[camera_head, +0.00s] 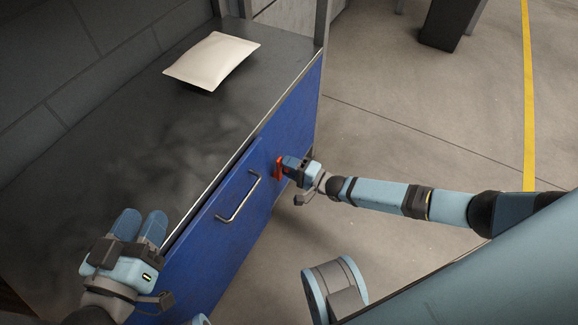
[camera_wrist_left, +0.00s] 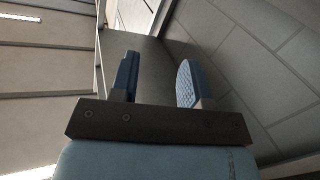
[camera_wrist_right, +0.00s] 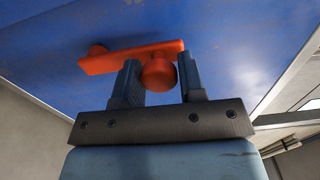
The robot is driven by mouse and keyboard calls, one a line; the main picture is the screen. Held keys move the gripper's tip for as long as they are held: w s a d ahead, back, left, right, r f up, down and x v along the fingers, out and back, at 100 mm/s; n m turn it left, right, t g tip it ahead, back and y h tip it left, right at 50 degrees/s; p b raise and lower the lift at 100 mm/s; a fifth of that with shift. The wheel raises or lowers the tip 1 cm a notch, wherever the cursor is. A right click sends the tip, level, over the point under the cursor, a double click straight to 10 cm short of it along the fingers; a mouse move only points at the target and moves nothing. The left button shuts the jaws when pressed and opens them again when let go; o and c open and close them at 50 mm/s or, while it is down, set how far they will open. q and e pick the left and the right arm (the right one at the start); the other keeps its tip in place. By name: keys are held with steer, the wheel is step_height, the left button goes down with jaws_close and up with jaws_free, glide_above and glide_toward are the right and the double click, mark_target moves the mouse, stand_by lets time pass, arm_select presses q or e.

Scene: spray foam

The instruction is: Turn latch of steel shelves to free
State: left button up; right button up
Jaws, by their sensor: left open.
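The red latch (camera_head: 279,167) is on the blue front of the steel shelf unit (camera_head: 290,120), right of the drawer handle. In the right wrist view, the latch (camera_wrist_right: 130,57) is a red bar with a round knob (camera_wrist_right: 159,74), slightly tilted across the blue panel. My right gripper (camera_head: 283,167) is at the latch, its fingers on either side of the knob and close against it; the right wrist view shows this gripper (camera_wrist_right: 160,80) too. My left gripper (camera_head: 138,226) is open and empty above the near left end of the unit's top; it also shows in the left wrist view (camera_wrist_left: 157,80).
A white packet (camera_head: 212,60) lies on the dark top (camera_head: 130,130) of the unit. A metal bar handle (camera_head: 240,197) sticks out from the blue front. A grey block wall (camera_head: 60,60) stands behind. The floor (camera_head: 400,120) at right is mostly clear, with a yellow line.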

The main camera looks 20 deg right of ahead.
steer(key=o, duration=0.3)
arm_select(q)
steer(key=r+t+p, duration=0.1)
steer(key=r+p, duration=0.1)
steer(key=r+t+p, duration=0.1)
steer(key=r, duration=0.2)
steer(key=shift+a+r+n+p, duration=0.2)
steer(key=shift+n+p, duration=0.1)
steer(key=shift+p, duration=0.1)
arm_select(e)
steer(key=v, duration=1.4)
steer(key=shift+w, duration=0.1)
